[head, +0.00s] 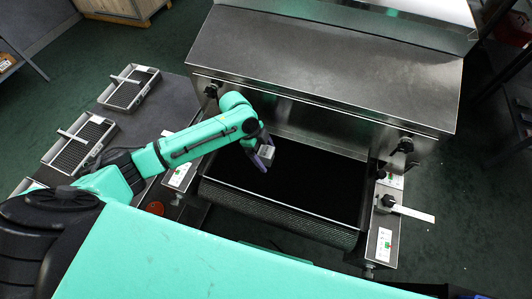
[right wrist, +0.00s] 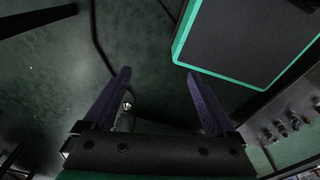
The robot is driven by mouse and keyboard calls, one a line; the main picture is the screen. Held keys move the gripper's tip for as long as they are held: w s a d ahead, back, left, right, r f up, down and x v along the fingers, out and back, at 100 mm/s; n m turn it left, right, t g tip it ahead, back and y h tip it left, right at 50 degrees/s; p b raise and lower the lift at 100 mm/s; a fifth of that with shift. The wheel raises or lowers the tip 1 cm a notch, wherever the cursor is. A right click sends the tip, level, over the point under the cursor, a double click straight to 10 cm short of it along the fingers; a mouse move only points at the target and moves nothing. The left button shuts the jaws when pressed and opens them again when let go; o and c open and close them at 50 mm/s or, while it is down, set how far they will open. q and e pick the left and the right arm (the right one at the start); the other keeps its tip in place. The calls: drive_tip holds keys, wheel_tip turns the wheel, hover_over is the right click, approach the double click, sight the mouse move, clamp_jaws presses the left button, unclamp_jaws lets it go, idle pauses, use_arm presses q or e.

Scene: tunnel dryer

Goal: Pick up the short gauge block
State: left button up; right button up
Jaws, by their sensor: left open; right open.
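I cannot make out the short gauge block for certain in either view. My left gripper (head: 264,159) reaches in over the dark belt (head: 310,185) of the dryer. Its purple fingers are open and point down toward the belt's left part. A small light-grey blocky shape (head: 267,151) shows at the fingers; I cannot tell whether it is a part of the gripper or a block. My right gripper (right wrist: 158,100) is open in the right wrist view, with nothing between its fingers and dark green floor beyond.
The steel dryer hood (head: 325,65) stands behind the belt. A side rail (head: 382,235) on the right carries a dark knob and a pale strip (head: 412,213) jutting right. Black-meshed trays (head: 78,146) lie on the grey table at left. A wooden crate (head: 122,10) stands at the back.

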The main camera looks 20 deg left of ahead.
use_arm(q)
drive_tip(key=shift+w, duration=0.15)
clamp_jaws()
